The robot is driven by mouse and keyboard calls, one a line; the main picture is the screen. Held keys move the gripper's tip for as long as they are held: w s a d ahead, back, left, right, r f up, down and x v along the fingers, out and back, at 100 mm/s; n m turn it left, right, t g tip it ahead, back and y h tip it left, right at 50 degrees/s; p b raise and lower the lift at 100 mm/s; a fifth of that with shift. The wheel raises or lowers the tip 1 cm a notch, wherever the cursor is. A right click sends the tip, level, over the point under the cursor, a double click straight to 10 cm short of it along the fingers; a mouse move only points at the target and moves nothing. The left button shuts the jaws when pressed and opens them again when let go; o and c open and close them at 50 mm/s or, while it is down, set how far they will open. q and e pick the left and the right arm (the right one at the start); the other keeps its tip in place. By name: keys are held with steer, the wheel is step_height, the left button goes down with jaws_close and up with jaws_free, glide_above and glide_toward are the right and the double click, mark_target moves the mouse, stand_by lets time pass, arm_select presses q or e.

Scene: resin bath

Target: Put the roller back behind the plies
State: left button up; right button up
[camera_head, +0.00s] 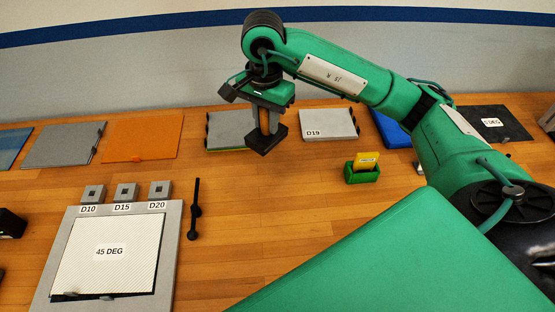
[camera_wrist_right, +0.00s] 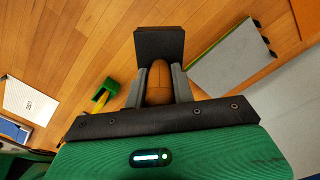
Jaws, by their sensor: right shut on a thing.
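My right gripper (camera_head: 265,108) is shut on the roller (camera_head: 266,138) and holds it upright over the back part of the table. The roller has a brown-orange handle between the fingers and a black block at its lower end. In the right wrist view the handle (camera_wrist_right: 160,84) sits between both grey fingers (camera_wrist_right: 160,92), with the black block (camera_wrist_right: 160,43) beyond. The 45 DEG ply (camera_head: 110,255) lies on a grey board (camera_head: 168,232) at the front left. My left gripper is not in view.
Along the back lie a grey sheet (camera_head: 63,145), an orange sheet (camera_head: 143,138), a grey plate (camera_head: 228,130) beside the roller, and a D19 plate (camera_head: 328,124). A green holder (camera_head: 362,173) with a yellow card stands right of centre.

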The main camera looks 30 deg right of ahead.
step_height(320, 180, down, 17)
steer(key=p, duration=0.3)
steer(key=shift+r+p, duration=0.1)
steer(key=shift+p, duration=0.3)
steer(key=shift+f, duration=0.4)
steer(key=shift+f, duration=0.1)
steer(key=shift+f, duration=0.15)
steer(key=o, duration=1)
steer(key=shift+c, duration=0.2)
